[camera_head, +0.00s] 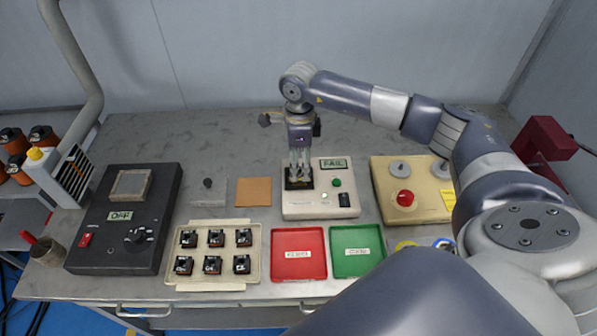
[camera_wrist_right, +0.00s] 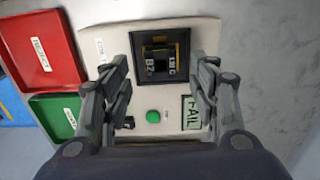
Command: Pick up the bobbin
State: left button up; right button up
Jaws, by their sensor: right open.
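A dark bobbin (camera_wrist_right: 162,50) with pale lettering sits in the black square socket of the white tester (camera_wrist_right: 205,35). In the head view the tester (camera_head: 320,203) stands mid-table, its display reading FAIL, and my gripper largely hides the bobbin. My right gripper (camera_head: 299,172) points down over the socket. In the right wrist view its open fingers (camera_wrist_right: 160,72) stand on either side of the socket, with nothing between them held. I cannot tell the exact height above the bobbin. Several similar dark bobbins lie in a beige tray (camera_head: 211,227). My left gripper is not in view.
A red tray (camera_head: 298,270) and a green tray (camera_head: 358,262) lie in front of the tester. A beige control box (camera_head: 425,205) with a red button stands to the right. A black box (camera_head: 125,195) stands at left. The table behind the tester is mostly clear.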

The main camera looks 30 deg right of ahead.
notch_tip(320, 180, down, 4)
jog(key=shift+r+p, duration=0.1)
jog(key=shift+p, duration=0.5)
jog(key=shift+w, duration=0.1)
jog(key=shift+c, duration=1.3)
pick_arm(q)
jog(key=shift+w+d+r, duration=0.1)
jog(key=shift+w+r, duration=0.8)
pick_arm(e)
jog(key=c, duration=0.9)
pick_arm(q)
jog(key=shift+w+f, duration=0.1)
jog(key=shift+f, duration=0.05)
